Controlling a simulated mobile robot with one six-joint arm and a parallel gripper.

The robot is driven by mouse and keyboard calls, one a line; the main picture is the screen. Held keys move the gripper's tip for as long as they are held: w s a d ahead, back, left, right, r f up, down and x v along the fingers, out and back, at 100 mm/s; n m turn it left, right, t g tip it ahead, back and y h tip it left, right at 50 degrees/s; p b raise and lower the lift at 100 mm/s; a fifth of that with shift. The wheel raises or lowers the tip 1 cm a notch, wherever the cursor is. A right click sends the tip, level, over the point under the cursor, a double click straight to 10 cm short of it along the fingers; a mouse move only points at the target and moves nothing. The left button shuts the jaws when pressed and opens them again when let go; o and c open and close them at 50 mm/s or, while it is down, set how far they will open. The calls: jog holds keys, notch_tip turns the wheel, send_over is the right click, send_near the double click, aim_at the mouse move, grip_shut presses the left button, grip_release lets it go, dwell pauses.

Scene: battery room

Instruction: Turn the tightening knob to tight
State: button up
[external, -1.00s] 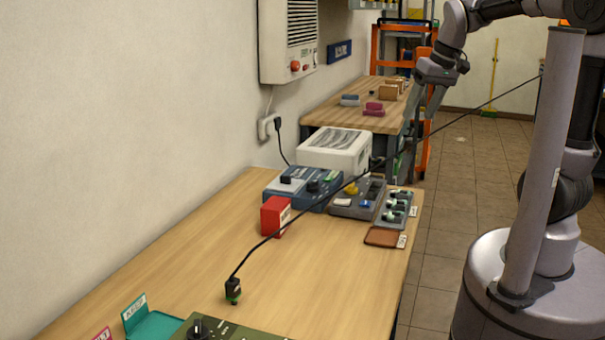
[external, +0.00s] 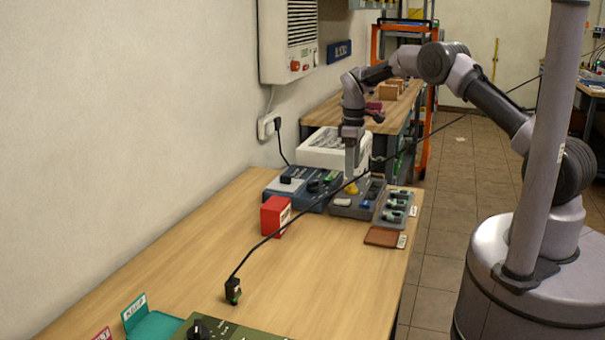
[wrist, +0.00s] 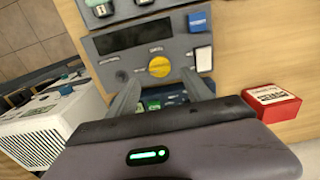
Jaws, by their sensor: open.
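The yellow knob (wrist: 159,67), apparently the tightening knob, sits on a grey device (wrist: 185,52) with a dark display. It also shows in the external view (external: 351,189). Small marks surround it, too small to read. My gripper (wrist: 162,78) is open, with one finger to each side below the knob in the wrist view. In the external view my gripper (external: 352,172) points down just above the device. The knob appears apart from both fingers and nothing is held. I cannot tell the knob's setting.
A red box (external: 274,216), a blue device (external: 300,188) and a white unit (external: 325,148) stand close by. A tray of green-and-white parts (external: 396,208) is right of the grey device. A black cable (external: 290,226) crosses the view. The bench's middle (external: 210,240) is mostly clear.

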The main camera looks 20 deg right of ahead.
aim_at(352, 184)
notch_tip(352, 184, down, 5)
jog(key=shift+b, duration=0.65)
jog(key=shift+c, duration=0.5)
grip_shut()
